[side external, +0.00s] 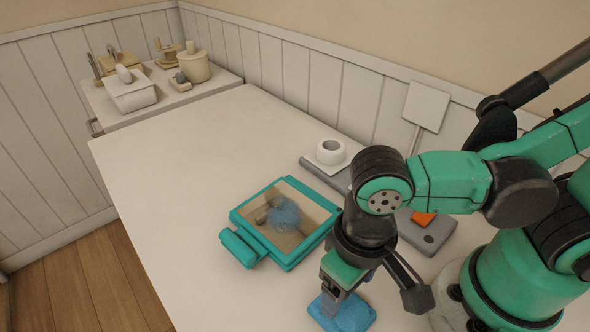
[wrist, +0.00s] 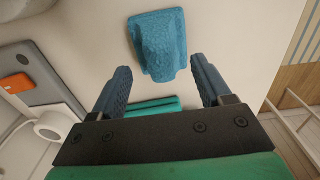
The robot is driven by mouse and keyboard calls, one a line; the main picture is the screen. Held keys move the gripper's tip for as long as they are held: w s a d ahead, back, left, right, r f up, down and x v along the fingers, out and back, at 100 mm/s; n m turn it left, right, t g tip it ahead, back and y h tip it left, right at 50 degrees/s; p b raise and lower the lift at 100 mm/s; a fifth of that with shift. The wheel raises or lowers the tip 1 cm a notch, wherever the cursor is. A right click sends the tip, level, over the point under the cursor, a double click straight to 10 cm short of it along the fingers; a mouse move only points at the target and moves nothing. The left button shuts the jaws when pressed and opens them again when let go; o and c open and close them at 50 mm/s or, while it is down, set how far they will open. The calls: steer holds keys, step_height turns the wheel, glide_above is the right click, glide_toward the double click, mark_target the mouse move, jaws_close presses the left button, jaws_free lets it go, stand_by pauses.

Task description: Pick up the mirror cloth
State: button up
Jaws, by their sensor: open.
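The mirror cloth (side external: 350,315) is a blue, folded-looking piece lying on the white table at the bottom of the side view. In the wrist view the cloth (wrist: 158,42) lies at the top centre, with textured blue fabric and a raised middle. My gripper (side external: 331,300) points down at the cloth in the side view and partly covers it. In the wrist view my gripper (wrist: 161,64) is open, with its two blue-grey fingers apart and nothing held between them. The cloth appears beyond the fingertips; I cannot tell whether they touch it.
A teal-framed mirror (side external: 236,214) with a bluish patch on its face lies left of my gripper. A white ring-shaped item (side external: 331,152) and a grey block with an orange piece (side external: 424,219) are behind. Containers stand on the far-left cabinet. The table's left side is clear.

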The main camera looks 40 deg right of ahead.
steer(key=shift+f, duration=1.25)
jaws_close()
